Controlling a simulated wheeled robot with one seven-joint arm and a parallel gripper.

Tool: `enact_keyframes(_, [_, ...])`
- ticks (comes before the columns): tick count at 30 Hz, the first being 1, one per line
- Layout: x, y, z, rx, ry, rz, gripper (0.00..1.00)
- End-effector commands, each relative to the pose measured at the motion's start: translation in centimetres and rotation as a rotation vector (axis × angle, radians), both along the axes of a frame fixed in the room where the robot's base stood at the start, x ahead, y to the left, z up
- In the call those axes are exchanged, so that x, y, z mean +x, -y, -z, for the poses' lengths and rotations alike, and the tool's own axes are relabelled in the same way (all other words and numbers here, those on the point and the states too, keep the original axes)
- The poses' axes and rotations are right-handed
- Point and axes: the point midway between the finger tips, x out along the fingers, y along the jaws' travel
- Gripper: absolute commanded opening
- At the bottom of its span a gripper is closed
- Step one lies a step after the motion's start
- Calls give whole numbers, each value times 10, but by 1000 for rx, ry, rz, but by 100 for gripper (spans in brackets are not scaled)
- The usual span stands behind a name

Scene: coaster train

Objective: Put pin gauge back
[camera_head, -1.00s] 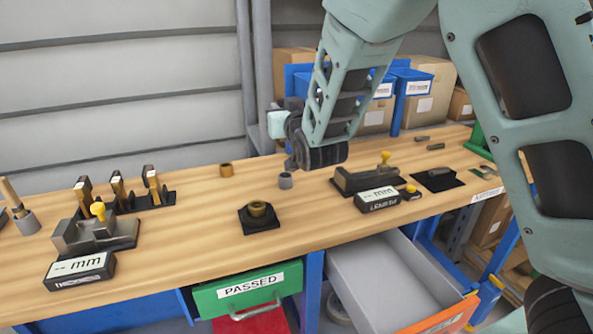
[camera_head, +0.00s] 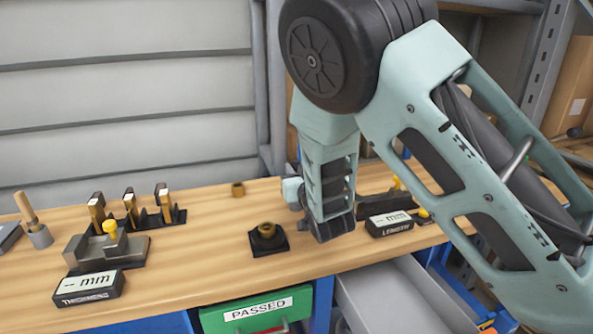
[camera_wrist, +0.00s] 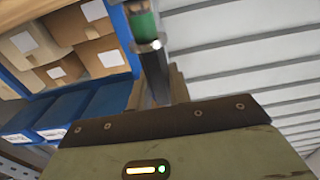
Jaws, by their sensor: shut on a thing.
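In the wrist view my gripper (camera_wrist: 157,92) is shut on a slim dark metal piece with a green section near its far end, which I take as the pin gauge (camera_wrist: 150,48). It sticks out beyond the fingers. In the head view my forearm and wrist hang over the middle of the bench, and the fingers and held piece are hidden there. A brown ring (camera_head: 266,231) sits on a black square base (camera_head: 268,244), left of my wrist. A wooden-handled piece (camera_head: 26,209) stands in a grey cup (camera_head: 40,237) at the far left.
A rack (camera_head: 172,215) with several upright gauges and a thickness gauge (camera_head: 88,288) occupy the left bench. A small brown ring (camera_head: 238,189) stands behind. A length gauge (camera_head: 390,224) is right of my wrist. A green PASSED drawer (camera_head: 258,313) and an open grey drawer (camera_head: 405,305) are below.

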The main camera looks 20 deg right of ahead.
Motion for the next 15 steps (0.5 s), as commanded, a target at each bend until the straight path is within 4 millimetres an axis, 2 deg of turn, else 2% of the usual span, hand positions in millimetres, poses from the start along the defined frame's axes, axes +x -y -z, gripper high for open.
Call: enact_keyframes(15, [0, 0, 13, 0, 0, 0, 0])
